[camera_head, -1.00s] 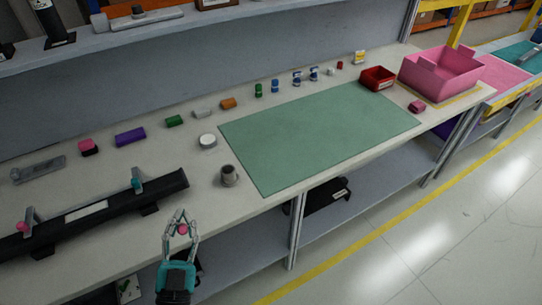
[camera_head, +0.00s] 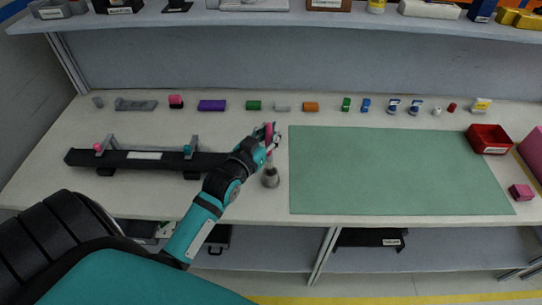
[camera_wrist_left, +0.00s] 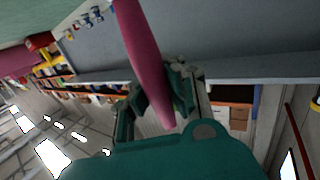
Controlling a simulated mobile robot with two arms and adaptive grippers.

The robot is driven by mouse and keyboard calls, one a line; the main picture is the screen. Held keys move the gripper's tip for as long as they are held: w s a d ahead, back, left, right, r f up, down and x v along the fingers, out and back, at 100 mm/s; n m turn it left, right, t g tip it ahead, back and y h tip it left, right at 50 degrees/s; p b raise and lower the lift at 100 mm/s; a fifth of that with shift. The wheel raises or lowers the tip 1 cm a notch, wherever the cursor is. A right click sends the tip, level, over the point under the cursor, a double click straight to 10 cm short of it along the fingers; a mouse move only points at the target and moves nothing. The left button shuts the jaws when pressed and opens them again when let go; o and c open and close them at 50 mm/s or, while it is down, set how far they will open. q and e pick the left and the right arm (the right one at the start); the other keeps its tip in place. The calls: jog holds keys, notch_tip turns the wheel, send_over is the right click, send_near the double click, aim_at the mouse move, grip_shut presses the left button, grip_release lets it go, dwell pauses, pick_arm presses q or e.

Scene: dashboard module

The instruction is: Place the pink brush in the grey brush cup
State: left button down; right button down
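The pink brush (camera_head: 268,133) is held by my left gripper (camera_head: 270,139) near the middle of the bench. Its pink handle (camera_wrist_left: 143,55) runs across the left wrist view between the fingers of that gripper (camera_wrist_left: 155,100), which are shut on it. The grey brush cup (camera_head: 270,179) stands upright on the bench just below the gripper, left of the green mat. The brush's lower end is close to the cup mouth; I cannot tell whether it is above or inside the rim. My right gripper is not in view.
The green mat (camera_head: 390,170) is bare. A long black bar on feet (camera_head: 135,161) lies to the left, beside my arm. Several small blocks and bottles line the back, with a red bin (camera_head: 488,139) at the right. A shelf (camera_head: 300,24) overhangs behind.

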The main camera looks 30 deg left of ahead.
pick_arm(q)
notch_tip(320, 180, down, 7)
jog(key=shift+d+r, duration=0.15)
jog(key=shift+r, duration=0.05)
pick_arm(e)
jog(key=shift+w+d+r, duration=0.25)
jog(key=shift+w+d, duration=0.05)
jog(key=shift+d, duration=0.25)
pick_arm(q)
jog(key=shift+w, duration=0.1)
jog(key=c, duration=2)
grip_release()
jog(key=shift+f, duration=0.1)
jog(key=o, duration=0.5)
